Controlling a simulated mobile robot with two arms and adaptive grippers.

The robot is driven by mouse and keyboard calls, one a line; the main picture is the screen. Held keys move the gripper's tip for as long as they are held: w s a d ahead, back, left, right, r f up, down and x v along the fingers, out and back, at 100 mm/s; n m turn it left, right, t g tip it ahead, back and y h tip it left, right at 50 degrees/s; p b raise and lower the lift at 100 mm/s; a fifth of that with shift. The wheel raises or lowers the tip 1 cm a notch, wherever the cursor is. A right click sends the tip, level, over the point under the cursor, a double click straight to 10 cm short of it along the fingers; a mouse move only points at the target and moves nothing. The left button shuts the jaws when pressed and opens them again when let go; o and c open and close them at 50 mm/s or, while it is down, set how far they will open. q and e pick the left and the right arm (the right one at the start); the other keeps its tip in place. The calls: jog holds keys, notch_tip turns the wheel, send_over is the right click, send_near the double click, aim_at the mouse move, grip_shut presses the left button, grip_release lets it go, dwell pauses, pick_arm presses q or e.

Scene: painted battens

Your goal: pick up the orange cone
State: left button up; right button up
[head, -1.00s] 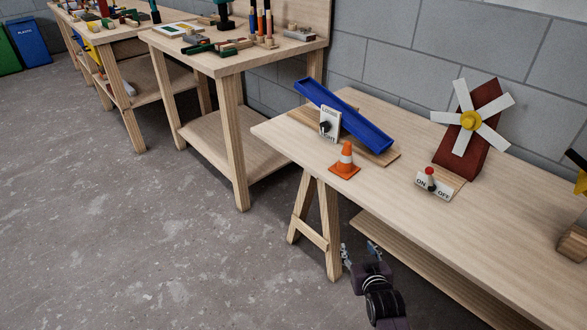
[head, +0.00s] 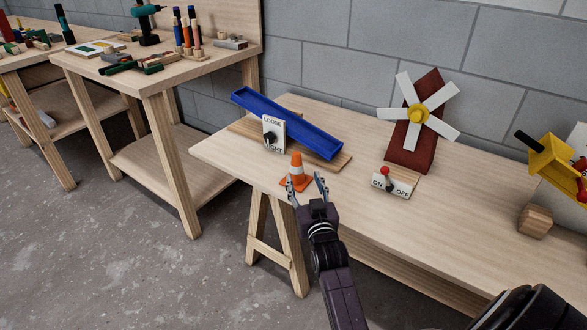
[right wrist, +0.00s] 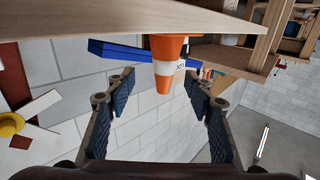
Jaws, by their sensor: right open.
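The orange cone (head: 297,168) with a white band stands upright on the table (head: 450,225), near its front left edge. My right gripper (head: 306,185) is open, with its fingertips at the near side of the cone. In the right wrist view, which is turned over, the cone (right wrist: 166,75) shows in the gap between the two spread fingers. I cannot tell how deep between them it is. The gripper is not closed on it. My left gripper is not in view.
Behind the cone are a blue trough (head: 290,122) and a LOOSE/TIGHT switch plate (head: 274,133). To the right are an ON/OFF switch (head: 393,183), a windmill (head: 419,115) and a wooden block (head: 535,220). The table is clear between the ON/OFF switch and the block.

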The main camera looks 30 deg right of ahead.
aim_at(298, 168)
jog(key=shift+w+d, duration=0.2)
jog(key=shift+w, duration=0.35)
jog(key=shift+w+d+r, duration=0.1)
jog(key=shift+w+d, duration=0.15)
jog(key=shift+w, duration=0.45)
jog(key=x, duration=0.1)
jog(key=b+x, duration=0.1)
jog(key=x, duration=0.2)
jog(key=shift+w+a+r, duration=0.15)
jog(key=shift+w+a, duration=0.1)
jog(key=shift+w+d, duration=0.15)
jog(key=shift+w, duration=0.2)
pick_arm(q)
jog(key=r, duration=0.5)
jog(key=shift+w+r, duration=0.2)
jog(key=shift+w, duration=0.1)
pick_arm(e)
jog(key=c, duration=1.2)
